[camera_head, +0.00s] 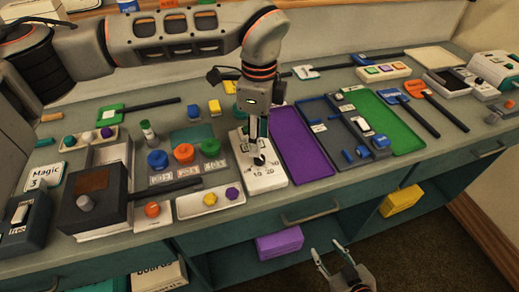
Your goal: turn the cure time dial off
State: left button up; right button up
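A white box with a dial and printed numbers (266,183) stands on the bench near the middle, toward the front edge. Its small dark dial knob (259,160) is partly hidden by my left gripper. My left gripper (257,150) points down from above with its fingertips at the knob. I cannot tell whether the fingers grip the knob or only stand beside it, and the dial's setting is not legible. My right gripper (331,256) is open and empty, low in front of the bench, far from the box.
Left of the box is a panel with blue, red and green round knobs (183,153). A white strip with yellow and purple buttons (222,201) lies in front of it. A purple tray (301,143) lies just right of the box. A drawer handle (310,213) juts from the bench front.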

aim_at(260, 158)
pick_arm(q)
jog(key=shift+f+p, duration=0.3)
jog(key=shift+f, duration=2.7)
grip_shut()
